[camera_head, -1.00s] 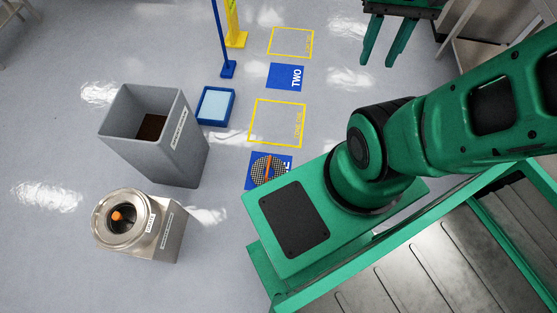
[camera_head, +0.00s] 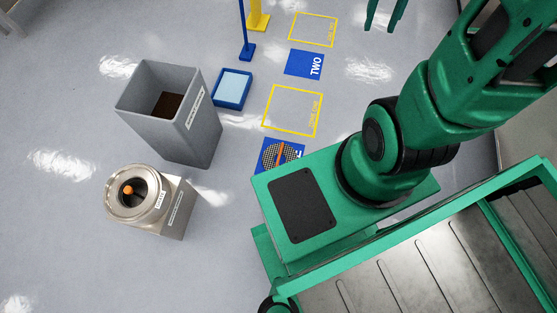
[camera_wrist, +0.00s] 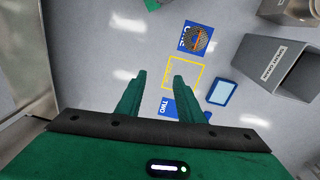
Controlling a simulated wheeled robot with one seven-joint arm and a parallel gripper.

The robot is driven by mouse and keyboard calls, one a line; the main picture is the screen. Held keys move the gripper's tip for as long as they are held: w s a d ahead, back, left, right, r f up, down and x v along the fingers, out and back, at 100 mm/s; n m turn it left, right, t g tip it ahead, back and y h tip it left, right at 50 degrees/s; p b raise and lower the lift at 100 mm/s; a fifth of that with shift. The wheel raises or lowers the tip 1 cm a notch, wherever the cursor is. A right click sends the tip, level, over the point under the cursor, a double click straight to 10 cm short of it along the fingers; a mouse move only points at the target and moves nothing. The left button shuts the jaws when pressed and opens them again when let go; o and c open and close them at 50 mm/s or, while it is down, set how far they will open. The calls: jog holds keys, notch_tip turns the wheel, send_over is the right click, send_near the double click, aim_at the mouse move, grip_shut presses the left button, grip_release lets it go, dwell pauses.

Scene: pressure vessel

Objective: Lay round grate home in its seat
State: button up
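The round grate (camera_head: 281,156), a dark mesh disc with an orange bar across it, lies on a blue floor square beside my green base. It also shows in the wrist view (camera_wrist: 197,39) on the blue square. A metal vessel (camera_head: 178,213) with a round open mouth stands on the floor at lower left, with an orange-tipped part inside; whether the grate's seat is in there I cannot tell. My gripper (camera_head: 382,27) is at the top edge, far from the grate. In the wrist view my gripper (camera_wrist: 159,76) is open, with nothing between its fingers.
A tall grey bin (camera_head: 200,137) stands behind the vessel. A blue tray (camera_head: 246,95) with a pale inside, a blue post (camera_head: 247,50) and a yellow stand (camera_head: 259,20) are farther back. Yellow outlines and a blue "TWO" square (camera_head: 304,64) mark the open floor.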

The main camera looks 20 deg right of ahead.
jog(key=w+a+f, duration=0.2)
jog(key=w+f, duration=1.8)
jog(key=f, duration=0.4)
jog(key=m+t+y, duration=0.1)
jog(key=y, duration=0.2)
send_near(280, 154)
jog(key=x, duration=0.5)
jog(key=shift+s+a, duration=0.1)
jog(key=shift+s, duration=0.2)
jog(key=shift+w+x, duration=0.2)
jog(key=shift+x, duration=1.25)
jog(key=shift+w+x, duration=0.15)
jog(key=shift+x, duration=1.3)
jog(key=shift+f, duration=0.25)
